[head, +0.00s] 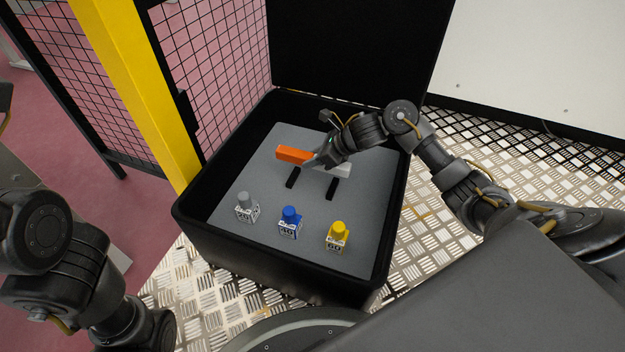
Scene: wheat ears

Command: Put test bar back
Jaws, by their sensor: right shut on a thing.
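The test bar (293,154) is orange at its left part and light grey at its right end. It lies roughly level across the picture, inside the open black case (200,225). My right gripper (322,160) reaches in from the right and is shut on the bar near its middle, hiding that part. Two short black supports stand on the grey foam (262,178) just below the bar in the picture. I cannot tell whether the bar touches them. My left arm shows at the lower left, but its gripper is out of the picture.
A grey-topped block (246,208), a blue-topped block (290,222) and a yellow-topped block (337,237) stand along the front of the foam. The case's raised lid (350,50) is behind. A yellow post (140,80) and mesh fence stand to the left.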

